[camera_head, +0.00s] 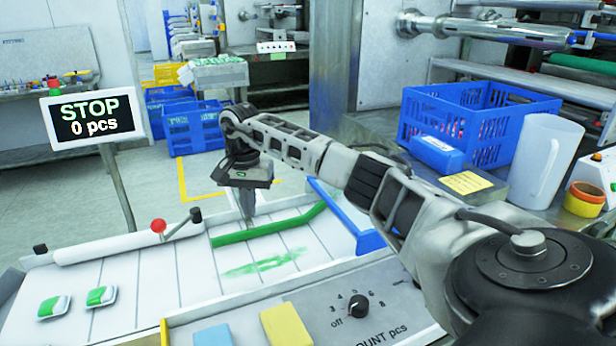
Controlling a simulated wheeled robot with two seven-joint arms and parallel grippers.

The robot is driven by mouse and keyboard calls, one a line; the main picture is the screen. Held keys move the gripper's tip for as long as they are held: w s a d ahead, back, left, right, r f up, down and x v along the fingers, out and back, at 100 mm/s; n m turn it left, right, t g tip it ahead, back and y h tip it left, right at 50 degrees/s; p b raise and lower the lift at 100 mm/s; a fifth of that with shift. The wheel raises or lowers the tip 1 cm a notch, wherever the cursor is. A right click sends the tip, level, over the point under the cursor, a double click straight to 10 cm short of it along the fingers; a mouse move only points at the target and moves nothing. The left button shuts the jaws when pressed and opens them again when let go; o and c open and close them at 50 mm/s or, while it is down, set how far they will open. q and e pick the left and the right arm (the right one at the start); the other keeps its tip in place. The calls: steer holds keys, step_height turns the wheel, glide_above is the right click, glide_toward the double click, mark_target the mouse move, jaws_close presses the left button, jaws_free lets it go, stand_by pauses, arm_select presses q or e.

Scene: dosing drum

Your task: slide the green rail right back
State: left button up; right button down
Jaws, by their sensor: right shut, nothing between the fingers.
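The green rail (262,230) lies across the white slatted surface (190,275), bent upward at its right end near the blue side strip (345,215). My right arm reaches in from the right, and my right gripper (247,215) points down at the rail's far side, fingers together and empty. Its tips are close to the rail; I cannot tell whether they touch it. A green smear (265,264) marks the slats in front of the rail. My left gripper is out of view.
A red-knobbed lever (158,227) and a roller (100,247) are at the surface's far left. Two green-and-white packs (100,296) lie at left. A control panel with a dial (359,306), a blue sponge (212,336) and a yellow sponge (286,326) are in front. The sign (90,115) reads STOP, 0 pcs.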

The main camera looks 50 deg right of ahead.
step_height(320, 180, up, 8)
steer(key=s+p, duration=0.1)
steer(key=p, duration=0.4)
steer(key=shift+a, duration=0.3)
steer(key=shift+s, duration=0.1)
stand_by(0.6)
